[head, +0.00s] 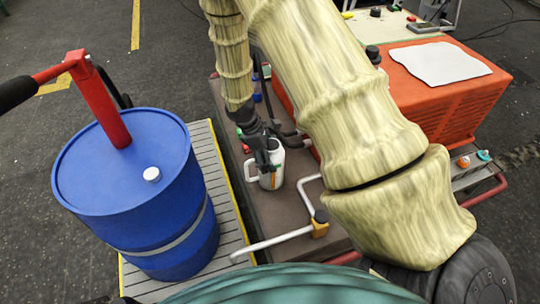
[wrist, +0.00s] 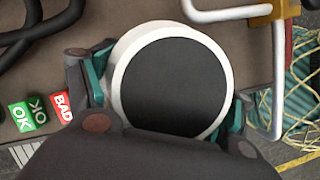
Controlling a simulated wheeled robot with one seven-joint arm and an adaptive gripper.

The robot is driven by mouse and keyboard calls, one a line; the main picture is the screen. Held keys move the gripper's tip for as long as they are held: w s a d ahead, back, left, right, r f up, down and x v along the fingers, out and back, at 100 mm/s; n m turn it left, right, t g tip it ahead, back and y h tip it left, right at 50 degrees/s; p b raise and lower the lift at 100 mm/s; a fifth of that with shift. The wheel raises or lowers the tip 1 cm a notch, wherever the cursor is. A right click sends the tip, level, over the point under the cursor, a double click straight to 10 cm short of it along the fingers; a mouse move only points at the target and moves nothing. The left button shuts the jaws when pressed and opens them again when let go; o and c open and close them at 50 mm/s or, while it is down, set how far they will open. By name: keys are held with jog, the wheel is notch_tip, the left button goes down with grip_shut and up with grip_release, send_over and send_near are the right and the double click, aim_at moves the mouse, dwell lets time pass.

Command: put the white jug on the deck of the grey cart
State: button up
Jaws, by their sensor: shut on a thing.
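The white jug (head: 271,178), with a handle on its left and an orange mark on its side, is upright in the head view. My gripper (head: 264,155) is shut on it from above. In the wrist view the jug's round white rim (wrist: 226,65) with a dark middle sits between the two fingers of my gripper (wrist: 165,95). Under the jug is a flat brown-grey deck (head: 283,215), which seems to be the cart's. I cannot tell whether the jug's base touches it.
A blue drum (head: 125,190) stands on a grey slatted platform (head: 212,165) at left. A bent white rail (head: 270,243) with an orange block (head: 319,229) is near the deck's front. Small OK and BAD blocks (wrist: 28,113) lie beside the jug. An orange box (head: 445,90) stands behind my arm.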

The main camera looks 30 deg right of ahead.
jog(key=o, duration=2)
jog(key=shift+f, duration=0.1)
jog(key=p+v, duration=0.2)
jog(key=v, duration=1)
